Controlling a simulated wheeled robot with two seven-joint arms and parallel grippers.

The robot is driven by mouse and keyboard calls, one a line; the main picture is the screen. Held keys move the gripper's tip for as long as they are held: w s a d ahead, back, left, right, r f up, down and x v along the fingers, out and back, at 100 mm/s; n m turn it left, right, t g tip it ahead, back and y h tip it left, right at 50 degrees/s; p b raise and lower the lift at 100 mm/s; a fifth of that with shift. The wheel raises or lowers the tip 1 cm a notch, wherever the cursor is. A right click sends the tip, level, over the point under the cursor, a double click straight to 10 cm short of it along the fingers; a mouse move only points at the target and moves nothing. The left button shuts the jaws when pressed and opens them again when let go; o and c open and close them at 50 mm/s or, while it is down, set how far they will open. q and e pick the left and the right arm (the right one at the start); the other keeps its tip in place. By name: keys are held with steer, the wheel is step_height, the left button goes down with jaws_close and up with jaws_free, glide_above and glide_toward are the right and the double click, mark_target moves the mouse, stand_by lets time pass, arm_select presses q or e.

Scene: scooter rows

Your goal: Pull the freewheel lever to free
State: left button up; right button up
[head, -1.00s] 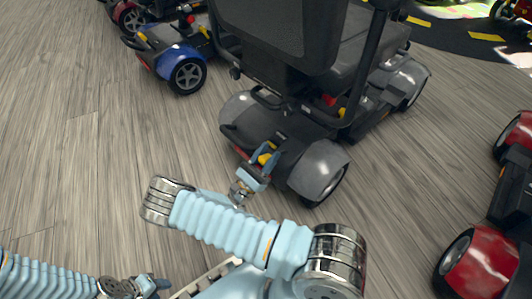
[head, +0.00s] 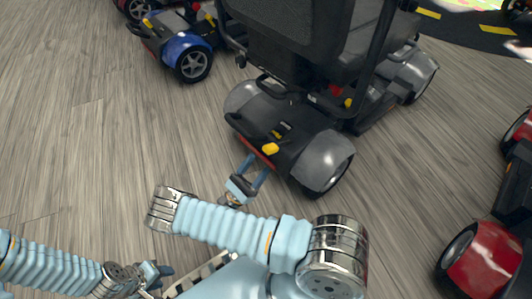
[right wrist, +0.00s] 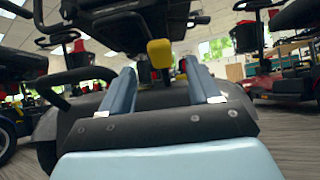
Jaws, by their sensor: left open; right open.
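The grey scooter (head: 300,145) stands with its rear towards me. Its yellow freewheel lever (head: 270,148) sticks out at the rear, above the red strip. My right gripper (head: 254,168) is open and empty, just behind and below the lever, with a gap between them. In the right wrist view the lever (right wrist: 159,53) shows ahead, between and beyond the two open fingers (right wrist: 163,85). My left gripper (head: 163,280) is open at the lower left, low over the floor and far from the scooter.
A blue scooter (head: 185,50) stands at the upper left. A red scooter (head: 485,258) stands at the right edge. The wooden floor (head: 90,130) on the left is clear, as is the strip between the grey and red scooters.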

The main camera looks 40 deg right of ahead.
steer(key=v, duration=0.4)
steer(key=shift+a+f, duration=0.3)
